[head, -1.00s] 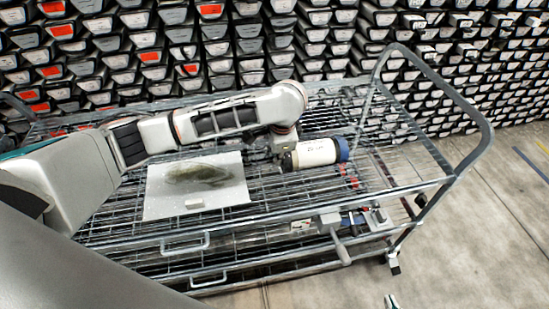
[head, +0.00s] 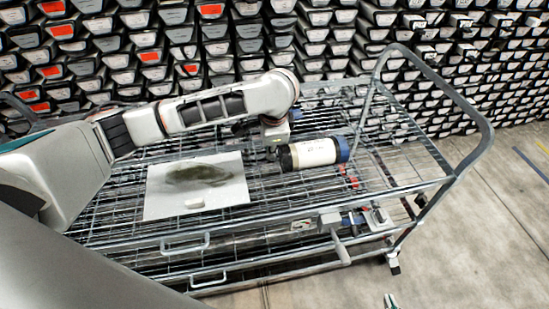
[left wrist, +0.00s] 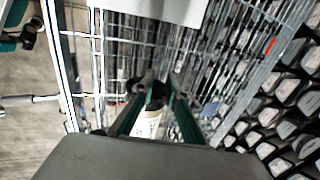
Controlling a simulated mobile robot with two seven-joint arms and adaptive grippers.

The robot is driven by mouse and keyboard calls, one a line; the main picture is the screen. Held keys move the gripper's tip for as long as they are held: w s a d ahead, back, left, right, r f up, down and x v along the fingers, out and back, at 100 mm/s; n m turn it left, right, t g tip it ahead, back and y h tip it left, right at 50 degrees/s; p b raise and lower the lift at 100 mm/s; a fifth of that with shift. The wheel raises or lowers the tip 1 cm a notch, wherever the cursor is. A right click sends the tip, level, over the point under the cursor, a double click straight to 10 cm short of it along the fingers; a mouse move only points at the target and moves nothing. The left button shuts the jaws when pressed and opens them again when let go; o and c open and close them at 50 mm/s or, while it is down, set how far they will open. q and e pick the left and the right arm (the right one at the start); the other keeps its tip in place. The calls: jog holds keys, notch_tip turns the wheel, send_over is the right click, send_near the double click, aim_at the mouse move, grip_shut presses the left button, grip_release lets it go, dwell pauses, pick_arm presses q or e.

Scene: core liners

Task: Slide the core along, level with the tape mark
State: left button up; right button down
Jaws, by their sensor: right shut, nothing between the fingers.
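The core (head: 312,153) is a cylinder with a white label, a dark left end and a blue right end. It lies on the cart's top wire shelf. My left gripper (head: 272,153) is at its dark end; contact is unclear. In the left wrist view the two fingers (left wrist: 160,79) stand apart with a gap, and the core's label (left wrist: 148,122) shows between and below them. Small red marks (head: 343,169), possibly the tape mark, show just right of and nearer than the core. My right gripper (head: 391,301) shows only as small tips at the bottom edge, shut and empty.
The cart's tube handle (head: 440,87) rises at the right. Tools lie on the lower shelf. Stacked trays fill the back.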

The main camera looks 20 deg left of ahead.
pick_arm(q)
notch_tip(320, 180, up, 6)
dwell(0.5)
jog(key=shift+s, duration=0.1)
dwell(0.4)
